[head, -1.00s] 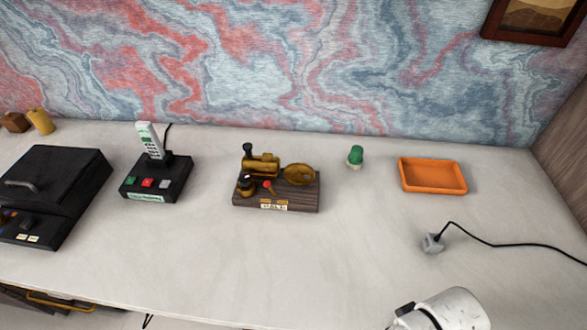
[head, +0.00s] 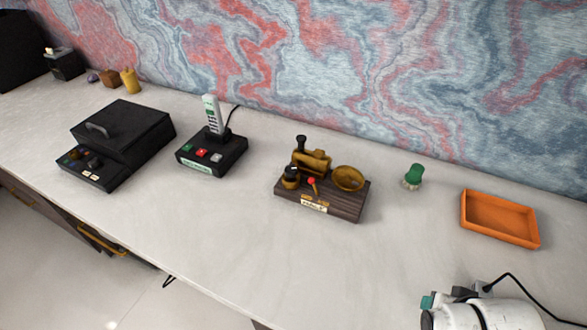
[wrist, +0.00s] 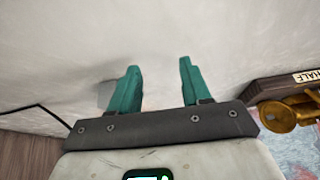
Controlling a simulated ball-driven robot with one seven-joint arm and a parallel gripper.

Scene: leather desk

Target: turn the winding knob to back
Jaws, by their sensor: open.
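A wooden-based brass device (head: 335,205) stands mid-desk in the head view. It carries a dark-topped brass knob (head: 291,178) at its front left, a red-tipped lever (head: 312,182), a black-topped handle (head: 301,143) and a round brass dish (head: 349,178). I cannot tell for certain which part is the winding knob. In the wrist view, the device's base (wrist: 285,84), with a label reading HALF, and a brass part (wrist: 285,115) show at the right edge. My gripper (wrist: 159,66) has two teal fingers apart, empty, over bare desk. In the head view it is at the lower right, away from the device.
A green-handled brush (head: 413,175) and an orange tray (head: 500,219) are right of the device. A cordless phone on its base (head: 212,152) and a black box (head: 120,140) are left. A black cord (head: 525,288) runs at lower right. The desk's front middle is clear.

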